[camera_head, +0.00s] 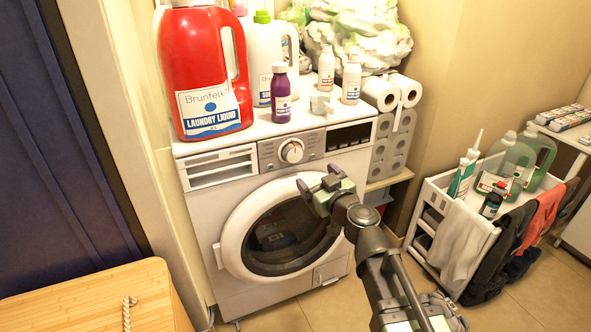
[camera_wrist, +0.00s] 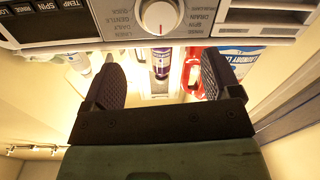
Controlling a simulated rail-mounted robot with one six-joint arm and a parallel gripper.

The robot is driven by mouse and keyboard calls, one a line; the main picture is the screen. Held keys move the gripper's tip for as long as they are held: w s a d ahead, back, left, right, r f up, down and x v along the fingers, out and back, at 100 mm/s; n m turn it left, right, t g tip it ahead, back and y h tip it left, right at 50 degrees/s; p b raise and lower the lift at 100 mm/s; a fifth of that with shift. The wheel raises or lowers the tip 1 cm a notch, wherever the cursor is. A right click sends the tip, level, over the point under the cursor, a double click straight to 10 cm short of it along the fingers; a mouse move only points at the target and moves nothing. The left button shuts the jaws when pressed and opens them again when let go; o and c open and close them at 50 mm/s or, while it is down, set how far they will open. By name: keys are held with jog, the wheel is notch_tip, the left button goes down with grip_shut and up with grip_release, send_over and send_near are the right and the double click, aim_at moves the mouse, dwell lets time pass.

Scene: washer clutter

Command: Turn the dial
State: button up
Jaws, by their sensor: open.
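The dial (camera_head: 291,151) is a round white knob with a silver ring, on the control panel (camera_head: 264,154) of a white front-loading washer (camera_head: 206,230). In the wrist view the scene appears upside down; the dial (camera_wrist: 159,15) shows at the top centre with a red mark and program labels around it. My gripper (camera_head: 318,180) is open and empty, in front of the upper part of the washer door, below and right of the dial in the head view. In the wrist view its two dark fingers (camera_wrist: 161,72) are spread, and the dial lies beyond them, apart from them.
A red laundry bottle (camera_head: 205,70), a white bottle (camera_head: 264,62), a purple bottle (camera_head: 281,95) and small white bottles stand on the washer. Paper rolls (camera_head: 392,90) stand right of them. A white cart (camera_head: 470,215) with bottles is at right, a wooden box (camera_head: 90,300) at lower left.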

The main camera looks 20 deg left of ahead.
aim_at(295, 156)
jog(key=x, duration=1.1)
jog(key=shift+s, duration=0.1)
jog(key=c, duration=0.9)
